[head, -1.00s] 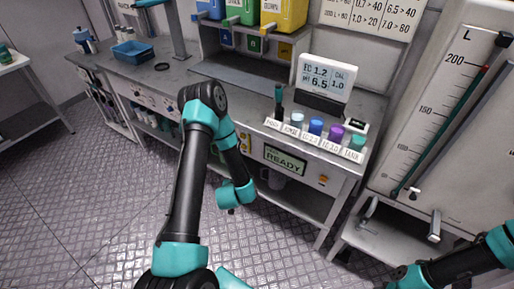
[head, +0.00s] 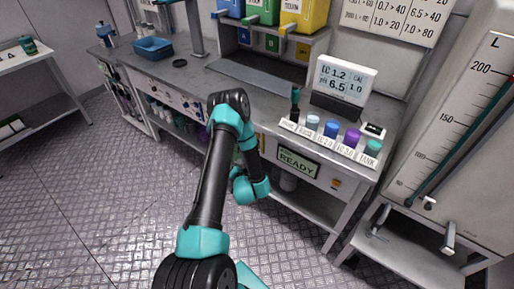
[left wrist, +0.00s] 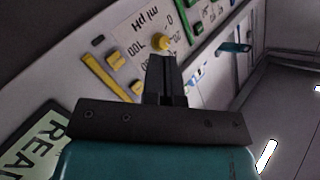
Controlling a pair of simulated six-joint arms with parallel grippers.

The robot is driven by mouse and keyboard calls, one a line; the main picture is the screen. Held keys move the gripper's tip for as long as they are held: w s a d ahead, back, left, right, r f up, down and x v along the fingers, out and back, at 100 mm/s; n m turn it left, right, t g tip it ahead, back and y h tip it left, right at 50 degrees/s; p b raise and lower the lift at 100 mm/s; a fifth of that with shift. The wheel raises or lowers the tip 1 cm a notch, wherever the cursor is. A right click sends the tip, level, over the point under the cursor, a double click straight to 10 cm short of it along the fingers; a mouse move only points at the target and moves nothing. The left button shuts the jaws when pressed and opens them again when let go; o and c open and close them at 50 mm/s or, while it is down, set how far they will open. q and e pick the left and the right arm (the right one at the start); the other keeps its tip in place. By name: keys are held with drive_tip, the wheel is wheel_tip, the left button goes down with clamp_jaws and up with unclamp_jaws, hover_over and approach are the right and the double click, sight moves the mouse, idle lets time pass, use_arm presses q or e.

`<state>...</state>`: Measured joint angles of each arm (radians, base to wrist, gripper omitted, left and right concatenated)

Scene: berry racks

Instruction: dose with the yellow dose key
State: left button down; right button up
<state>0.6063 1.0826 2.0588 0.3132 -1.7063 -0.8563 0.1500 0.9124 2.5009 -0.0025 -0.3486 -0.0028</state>
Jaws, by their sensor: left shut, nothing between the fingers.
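In the left wrist view, a panel shows upside down with a round yellow knob (left wrist: 160,44) beside a printed scale marked "ml pH". A long yellow bar (left wrist: 105,78) and small yellow buttons (left wrist: 115,60) sit to its left. I cannot tell which yellow part is the dose key. My left gripper (left wrist: 163,62) is shut and empty, its tips appearing just below the yellow knob; contact cannot be told. In the head view my left arm hangs before the bench (head: 262,103) and hides much of the panel. My right gripper is out of view.
A green "READY" display (head: 298,162) is on the bench front, right of my left wrist. Above it stand several coloured-capped bottles and a white meter (head: 343,80). The floor at left is clear.

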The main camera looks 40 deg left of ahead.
use_arm(q)
drive_tip(key=w+a, duration=0.1)
drive_tip(key=w, duration=0.7)
drive_tip(key=shift+w, duration=0.35)
drive_tip(key=shift+w, duration=0.1)
idle(1.8)
drive_tip(key=shift+w+a, duration=0.1)
drive_tip(key=shift+w, duration=0.2)
drive_tip(key=shift+w, duration=0.5)
idle(1.1)
drive_tip(key=shift+s, duration=0.9)
drive_tip(key=shift+s, duration=0.1)
drive_tip(key=shift+s+d, duration=0.2)
drive_tip(key=shift+s, duration=1)
drive_tip(key=shift+s+d, duration=0.2)
drive_tip(key=shift+s, duration=1)
